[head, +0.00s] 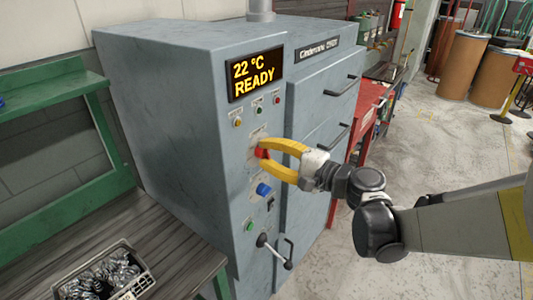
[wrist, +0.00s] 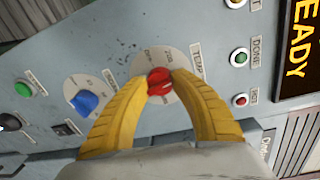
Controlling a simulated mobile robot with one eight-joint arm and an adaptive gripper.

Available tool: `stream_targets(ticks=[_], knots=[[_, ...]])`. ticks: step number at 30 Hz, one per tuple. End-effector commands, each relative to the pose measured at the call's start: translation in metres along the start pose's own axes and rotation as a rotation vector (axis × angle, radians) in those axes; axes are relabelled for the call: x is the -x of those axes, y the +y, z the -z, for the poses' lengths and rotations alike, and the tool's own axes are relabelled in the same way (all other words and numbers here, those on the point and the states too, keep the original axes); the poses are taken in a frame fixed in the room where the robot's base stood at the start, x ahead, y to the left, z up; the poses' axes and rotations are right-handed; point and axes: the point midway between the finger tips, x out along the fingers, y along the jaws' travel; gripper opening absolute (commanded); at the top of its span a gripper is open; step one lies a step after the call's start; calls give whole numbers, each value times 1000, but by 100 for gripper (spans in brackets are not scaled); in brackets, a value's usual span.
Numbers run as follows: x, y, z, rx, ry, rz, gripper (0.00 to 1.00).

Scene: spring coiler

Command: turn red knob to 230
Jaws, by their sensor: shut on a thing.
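The red knob (wrist: 159,82) sits on a round pale dial marked TEMP on the grey machine front (head: 190,110). In the head view the red knob (head: 262,153) shows between the yellow fingers. My gripper (wrist: 160,78) has its two yellow fingers closed around the red knob, one on each side. It also shows in the head view (head: 262,152), reaching in from the right. The display (head: 256,74) reads 22 °C READY.
A blue knob (head: 264,189) sits just below the red knob. A green button (head: 249,224) and a lever (head: 272,250) are lower down. Small indicator lights (head: 257,112) lie above. A crate of metal parts (head: 105,275) stands on the bench at the lower left.

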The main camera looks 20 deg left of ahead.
Motion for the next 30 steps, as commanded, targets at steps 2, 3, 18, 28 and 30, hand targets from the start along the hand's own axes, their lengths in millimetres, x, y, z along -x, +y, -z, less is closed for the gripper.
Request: stream_targets(ticks=[2, 3, 18, 28, 30], knots=[[0, 0, 0, -52, -4, 0, 0], [0, -1, 0, -77, -6, 0, 0], [0, -1, 1, -240, -16, -1, 0], [0, -2, 1, -245, -16, 0, 0], [0, -2, 1, -245, -16, 0, 0]])
